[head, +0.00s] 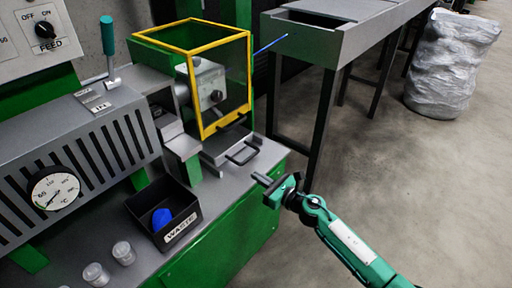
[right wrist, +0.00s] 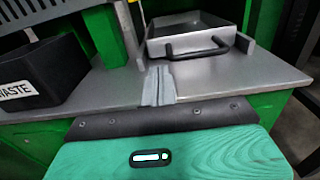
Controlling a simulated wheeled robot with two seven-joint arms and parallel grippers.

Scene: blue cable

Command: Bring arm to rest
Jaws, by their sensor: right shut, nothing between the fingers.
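My right arm, green with dark joints, comes in from the lower right of the head view. Its right gripper (head: 262,179) is shut and empty, beside the front edge of the machine bench. In the right wrist view the closed grey fingers (right wrist: 158,84) are pressed together with nothing between them. The bench top and a grey tray with a black handle (right wrist: 195,38) lie beyond them. A thin blue cable (head: 270,46) runs between the yellow-framed guard and the grey trough at the back. My left gripper is not in view.
A black WASTE bin (head: 183,228) holding a blue lump (head: 161,219) stands on the bench (head: 228,182), near small clear-topped cylinders (head: 123,252). The yellow-framed guard (head: 197,101) rises behind. A grey trough (head: 335,38) on dark legs stands behind. Open floor (head: 420,190) lies right.

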